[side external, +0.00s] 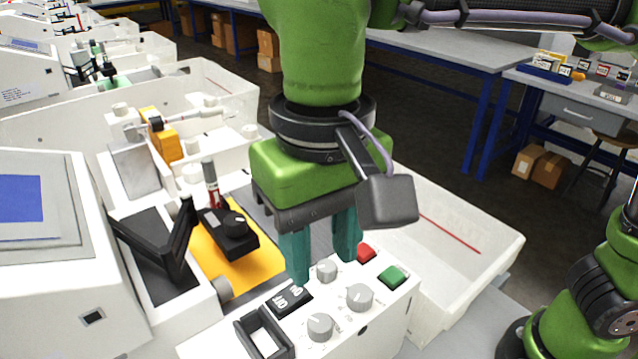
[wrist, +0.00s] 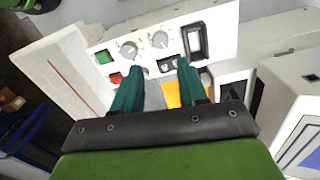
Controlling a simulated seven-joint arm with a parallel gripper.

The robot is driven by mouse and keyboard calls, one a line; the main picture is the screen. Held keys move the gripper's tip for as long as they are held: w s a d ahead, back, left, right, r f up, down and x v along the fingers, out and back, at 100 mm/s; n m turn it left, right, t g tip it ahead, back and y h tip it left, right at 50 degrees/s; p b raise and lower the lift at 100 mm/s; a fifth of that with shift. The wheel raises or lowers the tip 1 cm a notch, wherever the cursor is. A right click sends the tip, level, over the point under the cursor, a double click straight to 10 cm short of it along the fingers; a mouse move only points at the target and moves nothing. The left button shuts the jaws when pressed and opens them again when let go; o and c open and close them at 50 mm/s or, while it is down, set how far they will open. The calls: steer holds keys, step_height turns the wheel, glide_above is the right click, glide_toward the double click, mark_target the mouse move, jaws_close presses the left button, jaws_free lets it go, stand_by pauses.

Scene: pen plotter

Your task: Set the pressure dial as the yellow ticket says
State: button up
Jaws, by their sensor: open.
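The control panel (side external: 372,325) carries three grey dials: a rear one (side external: 326,270), a right one (side external: 360,297) and a front one (side external: 320,327). I cannot tell which is the pressure dial. Two dials show in the wrist view, left (wrist: 128,50) and right (wrist: 160,40). My gripper (side external: 323,271) is open and empty, fingers down, low over the panel's back edge. The rear dial appears between its fingertips in the side view; I cannot tell if they touch it. A yellow-orange sheet (side external: 262,262) lies in the plotter bed; no readable ticket shows.
Beside the dials are a red button (side external: 366,253), a green button (side external: 393,276), black switches (side external: 289,299) and a black-framed slot (side external: 263,342). A white bin (side external: 470,240) is at the right.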

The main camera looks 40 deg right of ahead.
mark_target(321, 322)
step_height(321, 322, down, 11)
steer(key=shift+f, duration=0.1)
stand_by(0.3)
steer(key=c, duration=0.8)
steer(key=shift+o, duration=0.2)
steer(key=shift+n, duration=0.4)
steer(key=n, duration=0.3)
steer(key=shift+n, duration=2.5)
